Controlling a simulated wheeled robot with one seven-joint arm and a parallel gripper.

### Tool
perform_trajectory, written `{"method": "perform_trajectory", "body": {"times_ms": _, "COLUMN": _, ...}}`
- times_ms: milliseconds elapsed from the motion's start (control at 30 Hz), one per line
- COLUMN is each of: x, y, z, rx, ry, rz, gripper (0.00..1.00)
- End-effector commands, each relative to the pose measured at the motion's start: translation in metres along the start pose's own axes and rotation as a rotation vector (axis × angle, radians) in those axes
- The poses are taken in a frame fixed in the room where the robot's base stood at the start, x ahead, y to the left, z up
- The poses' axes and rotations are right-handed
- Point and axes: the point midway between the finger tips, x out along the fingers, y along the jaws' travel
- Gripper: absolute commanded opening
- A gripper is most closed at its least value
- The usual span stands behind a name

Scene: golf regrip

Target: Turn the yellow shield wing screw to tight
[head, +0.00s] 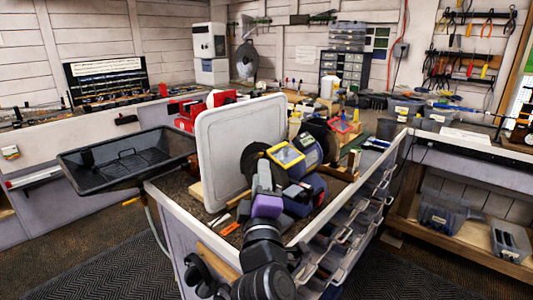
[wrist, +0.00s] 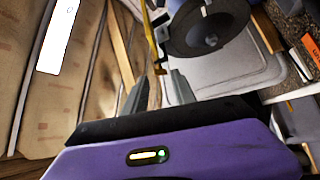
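The bench grinder (head: 308,150) stands on the workbench, with a yellow-framed shield (head: 287,157) on its near side. My purple gripper (head: 264,172) is raised beside this shield's left edge. In the wrist view, the two grey fingers (wrist: 158,80) are apart, with no object clearly held between them. A thin yellow edge of the shield (wrist: 151,42) shows just beyond the fingertips. A small dark piece (wrist: 160,70) lies near the tips; I cannot tell whether it is the wing screw. A dark round grinder part (wrist: 208,32) fills the upper right of the wrist view.
A large pale panel (head: 232,145) stands upright just left of my gripper. A black tray (head: 125,160) juts out at the left. Sloping clear bins (head: 345,225) line the bench's right side. An orange item (head: 229,228) lies near the bench's front edge.

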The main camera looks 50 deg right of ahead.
Motion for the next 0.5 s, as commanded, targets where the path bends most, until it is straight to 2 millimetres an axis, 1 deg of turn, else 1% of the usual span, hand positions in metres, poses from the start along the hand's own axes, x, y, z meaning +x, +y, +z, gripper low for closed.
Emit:
{"method": "perform_trajectory", "body": {"times_ms": 167, "x": 0.013, "y": 0.002, "z": 0.0, "rx": -0.026, "ry": -0.001, "rz": 0.002, "gripper": 0.32}}
{"method": "perform_trajectory", "body": {"times_ms": 400, "x": 0.05, "y": 0.003, "z": 0.0, "rx": -0.023, "ry": -0.002, "rz": 0.001, "gripper": 0.32}}
{"method": "perform_trajectory", "body": {"times_ms": 500, "x": 0.063, "y": 0.002, "z": 0.0, "rx": -0.023, "ry": -0.001, "rz": 0.002, "gripper": 0.32}}
